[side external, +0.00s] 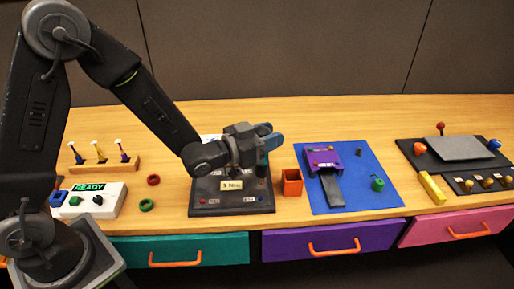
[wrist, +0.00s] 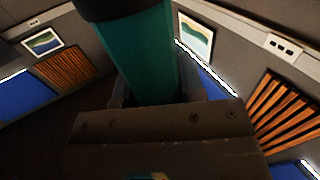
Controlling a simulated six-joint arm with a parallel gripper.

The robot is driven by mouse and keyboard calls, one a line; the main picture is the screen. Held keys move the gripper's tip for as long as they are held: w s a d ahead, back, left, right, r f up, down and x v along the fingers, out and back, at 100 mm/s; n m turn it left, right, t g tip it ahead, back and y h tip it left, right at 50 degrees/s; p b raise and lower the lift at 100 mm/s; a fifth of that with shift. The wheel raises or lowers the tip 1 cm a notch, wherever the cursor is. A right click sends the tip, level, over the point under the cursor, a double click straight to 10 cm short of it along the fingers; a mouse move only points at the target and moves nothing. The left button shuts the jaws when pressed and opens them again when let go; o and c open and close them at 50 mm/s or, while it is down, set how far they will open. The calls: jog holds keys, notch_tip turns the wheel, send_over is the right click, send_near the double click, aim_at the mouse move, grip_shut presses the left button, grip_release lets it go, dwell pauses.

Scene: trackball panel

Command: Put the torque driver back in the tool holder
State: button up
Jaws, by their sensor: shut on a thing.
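My gripper (side external: 268,139) is over the right part of the dark trackball panel (side external: 232,208). It is shut on a teal, round-handled tool with a dark end, which I take as the torque driver (wrist: 150,62). In the wrist view the handle rises between the jaws. In the side view a dark teal part of the driver (side external: 262,167) shows just below the fingers; I cannot tell whether it touches the panel. An orange open-topped box (side external: 292,186), likely the tool holder, stands just right of the panel. Its inside is hardly visible.
A blue mat (side external: 385,200) with a purple fixture (side external: 323,158) lies right of the orange box. A dark station (side external: 455,150) stands far right.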

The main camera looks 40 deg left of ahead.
jog(key=r+x, duration=0.2)
jog(key=x, duration=0.8)
notch_tip(320, 180, down, 10)
jog(key=shift+w, duration=0.15)
jog(key=shift+d, duration=0.15)
jog(key=shift+f, duration=0.15)
jog(key=o, duration=0.9)
